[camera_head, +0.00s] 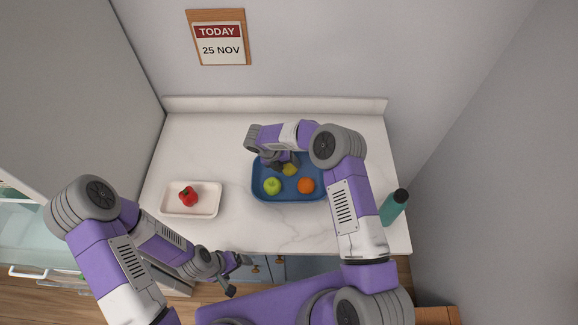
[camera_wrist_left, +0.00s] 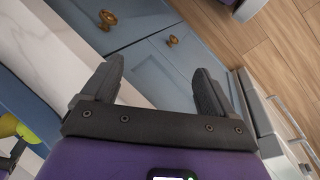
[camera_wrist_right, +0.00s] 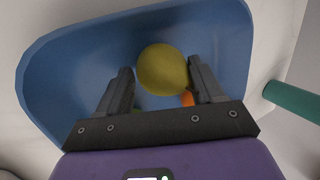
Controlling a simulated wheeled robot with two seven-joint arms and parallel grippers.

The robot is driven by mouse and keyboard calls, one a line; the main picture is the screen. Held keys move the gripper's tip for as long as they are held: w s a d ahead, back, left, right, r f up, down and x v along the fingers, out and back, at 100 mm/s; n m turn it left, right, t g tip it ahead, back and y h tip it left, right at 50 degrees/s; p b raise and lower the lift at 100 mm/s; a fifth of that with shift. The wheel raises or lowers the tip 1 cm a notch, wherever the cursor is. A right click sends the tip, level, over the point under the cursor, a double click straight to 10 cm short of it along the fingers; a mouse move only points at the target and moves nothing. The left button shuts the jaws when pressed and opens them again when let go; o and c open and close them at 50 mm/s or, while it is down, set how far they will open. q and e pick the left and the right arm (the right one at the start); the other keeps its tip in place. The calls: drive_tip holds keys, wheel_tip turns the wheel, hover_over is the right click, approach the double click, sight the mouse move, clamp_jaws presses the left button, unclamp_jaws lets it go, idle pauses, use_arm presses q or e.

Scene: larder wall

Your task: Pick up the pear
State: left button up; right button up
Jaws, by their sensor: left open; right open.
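The yellow-green pear (camera_head: 289,170) lies in the blue tray (camera_head: 290,196), behind a green apple (camera_head: 272,186) and an orange (camera_head: 306,185). In the right wrist view the pear (camera_wrist_right: 163,69) shows between and just beyond the fingertips. My right gripper (camera_head: 284,166) is over the tray at the pear, with its fingers open on either side of it; whether they touch it I cannot tell. It partly hides the pear in the head view. My left gripper (camera_head: 234,275) is open and empty, in front of the counter's edge, by the blue cabinet doors (camera_wrist_left: 150,65).
A white tray (camera_head: 177,210) with a red pepper (camera_head: 188,196) stands at the left of the counter. A teal bottle (camera_head: 393,207) stands at the right edge. The white counter (camera_head: 228,222) is clear between the trays.

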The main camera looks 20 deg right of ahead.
drive_tip(key=shift+d+f, duration=0.25)
drive_tip(key=shift+f, duration=0.25)
drive_tip(key=c, duration=0.8)
